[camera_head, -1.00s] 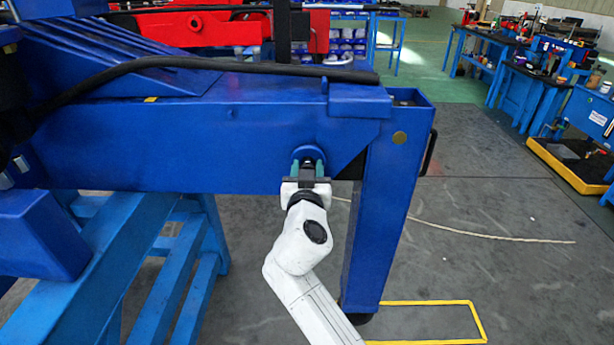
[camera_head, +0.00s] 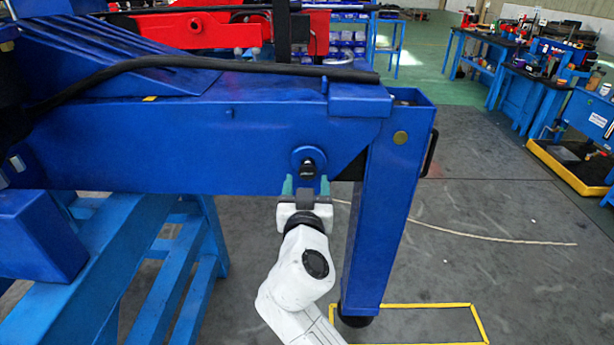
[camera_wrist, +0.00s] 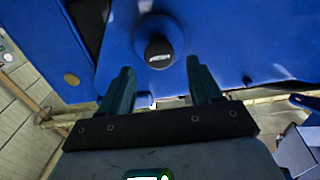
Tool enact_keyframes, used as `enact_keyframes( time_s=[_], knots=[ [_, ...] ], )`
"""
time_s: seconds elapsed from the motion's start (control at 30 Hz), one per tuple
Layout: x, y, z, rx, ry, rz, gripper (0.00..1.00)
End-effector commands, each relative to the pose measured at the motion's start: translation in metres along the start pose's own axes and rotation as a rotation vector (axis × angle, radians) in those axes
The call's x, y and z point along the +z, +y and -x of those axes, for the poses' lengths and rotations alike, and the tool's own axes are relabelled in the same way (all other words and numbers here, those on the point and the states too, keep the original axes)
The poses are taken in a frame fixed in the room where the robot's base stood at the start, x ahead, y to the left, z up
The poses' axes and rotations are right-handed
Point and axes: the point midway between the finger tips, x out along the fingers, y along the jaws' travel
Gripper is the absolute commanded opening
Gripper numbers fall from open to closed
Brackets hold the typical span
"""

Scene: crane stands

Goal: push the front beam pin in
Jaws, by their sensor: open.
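The front beam pin (camera_head: 307,167) shows as a dark round knob in a blue round boss on the side of the blue beam (camera_head: 160,140). In the wrist view the black pin head (camera_wrist: 159,52) with a small pale mark stands out from its blue collar, just beyond the fingertips. My gripper (camera_head: 305,184) is just below the pin in the head view. Its two green fingers are apart, with nothing between them (camera_wrist: 160,80). How deep the pin sits in the beam cannot be told.
A blue upright leg (camera_head: 382,210) stands right of the pin, its black foot by a yellow floor outline (camera_head: 478,322). A blue trestle (camera_head: 150,260) is at left. A black hose (camera_head: 200,64) lies along the beam top. Floor at right is mostly open.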

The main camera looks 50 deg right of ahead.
Motion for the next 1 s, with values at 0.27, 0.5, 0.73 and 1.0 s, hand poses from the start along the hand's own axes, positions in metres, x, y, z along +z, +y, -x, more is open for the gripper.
enact_keyframes(
  time_s=[0.27,0.5,0.73,1.0],
  knots=[
    [0.001,0.000,0.040,-0.001,0.000,0.000,0.63],
    [0.000,0.000,0.046,0.000,0.000,-0.001,0.63],
    [0.000,0.000,0.046,0.000,0.000,-0.001,0.63],
    [0.000,0.000,0.046,0.000,0.000,-0.001,0.63]
  ],
)
